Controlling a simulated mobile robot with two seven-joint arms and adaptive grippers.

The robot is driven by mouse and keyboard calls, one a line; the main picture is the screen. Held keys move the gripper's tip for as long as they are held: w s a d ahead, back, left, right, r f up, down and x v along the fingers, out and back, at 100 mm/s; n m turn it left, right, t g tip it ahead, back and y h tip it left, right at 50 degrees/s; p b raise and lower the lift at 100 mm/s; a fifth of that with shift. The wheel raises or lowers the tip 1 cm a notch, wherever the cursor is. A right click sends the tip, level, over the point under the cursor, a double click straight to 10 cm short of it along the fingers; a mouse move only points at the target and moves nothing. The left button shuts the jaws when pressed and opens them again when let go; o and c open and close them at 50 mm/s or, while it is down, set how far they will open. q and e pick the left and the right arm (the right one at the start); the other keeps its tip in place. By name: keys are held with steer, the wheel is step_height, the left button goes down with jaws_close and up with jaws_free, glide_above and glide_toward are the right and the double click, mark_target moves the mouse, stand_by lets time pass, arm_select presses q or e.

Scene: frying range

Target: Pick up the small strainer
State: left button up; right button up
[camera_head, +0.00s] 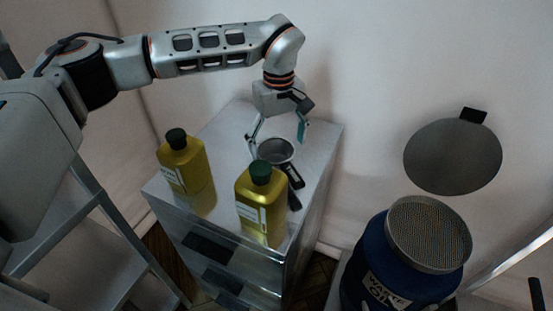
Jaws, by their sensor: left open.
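The small strainer (275,150) is a dark round cup with a black handle. It sits on the grey cabinet top, with the handle pointing toward the front right. My left gripper (277,138) is open just above and behind the strainer, its two fingers spread to either side of the cup's far edge. I cannot tell whether a finger touches the rim. My right gripper is not in view.
A blue waste oil drum (372,262) with a large mesh sieve (428,235) stands right. A round dark disc (452,157) is at the wall. A ladder-like frame is left.

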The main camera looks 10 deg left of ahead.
mark_target(278, 155)
arm_select(q)
steer(key=shift+w+a+f, duration=0.1)
steer(key=shift+w+f, duration=0.05)
steer(key=shift+f, duration=2.15)
steer(key=c, duration=1.2)
steer(key=shift+r, duration=0.1)
